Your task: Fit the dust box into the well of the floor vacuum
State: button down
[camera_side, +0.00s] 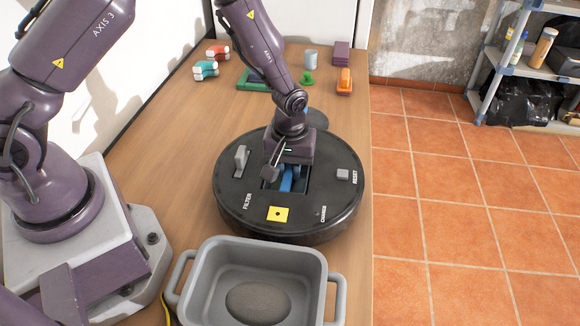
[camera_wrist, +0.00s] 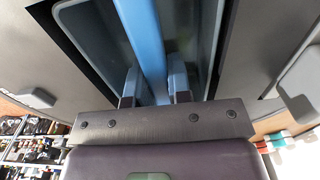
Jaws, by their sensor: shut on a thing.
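The floor vacuum (camera_side: 235,190) is a black round disc on the wooden table in the side view, with a rectangular well (camera_side: 303,183) in its top. My gripper (camera_side: 285,170) points down over the well. In the wrist view my gripper (camera_wrist: 156,92) is shut on the blue bar (camera_wrist: 143,40) of the dust box, a grey-blue open box (camera_wrist: 85,22). The box lies within the well's outline, with a dark gap along its left side. In the side view the blue part (camera_side: 287,182) shows below my gripper. My gripper hides part of the well, and I cannot tell how deep the box sits.
A grey tub (camera_side: 205,285) holding a dark oval thing (camera_side: 258,302) stands in front of the vacuum. A grey lever (camera_side: 241,158), a yellow square (camera_side: 278,214) and a grey button (camera_side: 343,174) are on the vacuum's top. Coloured small objects, including an orange one (camera_side: 344,82), stand behind.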

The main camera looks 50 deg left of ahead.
jog(key=c, duration=1.1)
grip_release()
jog(key=shift+o, duration=0.2)
jog(key=shift+f, duration=0.2)
jog(key=s+a+r+m+t, duration=0.1)
jog(key=s+r+m, duration=0.15)
jog(key=r, duration=1.05)
jog(key=s+a+r+m+t, duration=0.15)
jog(key=s+r, duration=0.25)
jog(key=r, duration=0.9)
jog(key=s+a+r+m+t, duration=0.1)
jog(key=s+r+m+t, duration=0.2)
jog(key=s, duration=0.9)
notch_tip(320, 180, up, 3)
jog(key=shift+s+f+m, duration=0.1)
jog(key=shift+s+m, duration=0.25)
jog(key=shift+m, duration=0.65)
